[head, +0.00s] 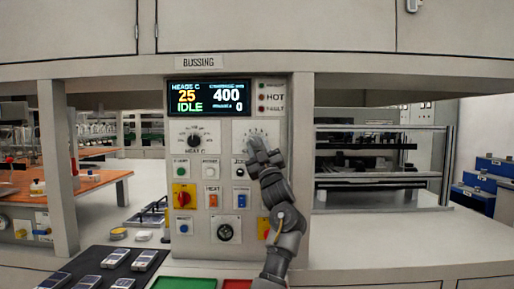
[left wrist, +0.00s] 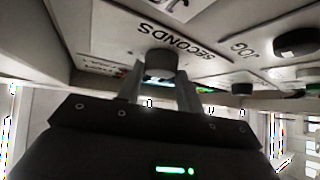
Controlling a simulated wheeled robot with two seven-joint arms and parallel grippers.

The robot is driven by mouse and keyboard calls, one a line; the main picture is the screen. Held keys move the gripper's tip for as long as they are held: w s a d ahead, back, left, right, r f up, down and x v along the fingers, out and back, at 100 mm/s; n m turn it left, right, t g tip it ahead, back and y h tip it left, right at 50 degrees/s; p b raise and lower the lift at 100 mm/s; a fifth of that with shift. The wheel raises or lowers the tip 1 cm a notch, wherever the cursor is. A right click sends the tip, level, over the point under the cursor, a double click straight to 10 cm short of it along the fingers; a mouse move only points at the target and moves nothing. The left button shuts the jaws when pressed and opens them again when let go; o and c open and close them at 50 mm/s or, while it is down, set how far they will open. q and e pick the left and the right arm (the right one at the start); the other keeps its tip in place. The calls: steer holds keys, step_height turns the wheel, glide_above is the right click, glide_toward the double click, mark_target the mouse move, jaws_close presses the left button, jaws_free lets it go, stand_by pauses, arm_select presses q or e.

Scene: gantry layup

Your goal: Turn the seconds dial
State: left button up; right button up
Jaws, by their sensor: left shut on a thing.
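The seconds dial (left wrist: 162,63) is a grey round knob on a pale plate printed SECONDS in the left wrist view. My left gripper (left wrist: 160,84) has a finger on each side of the knob and is shut on it. In the head view my left gripper (head: 257,150) reaches up to the right-hand dial plate (head: 256,133) of the control panel. It hides the knob there; only tick marks on the plate's upper part show. My right gripper is in neither view.
A similar black dial (head: 195,139) sits to the left. Several buttons and a JOG control lie close below. Green (head: 184,283) and red trays and a dark mat (head: 92,262) lie in front.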

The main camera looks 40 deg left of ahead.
arm_select(q)
steer(key=shift+n+g, duration=0.7)
steer(key=shift+n, duration=0.1)
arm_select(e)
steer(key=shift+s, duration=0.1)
arm_select(q)
steer(key=shift+r, duration=0.1)
steer(key=o, duration=1)
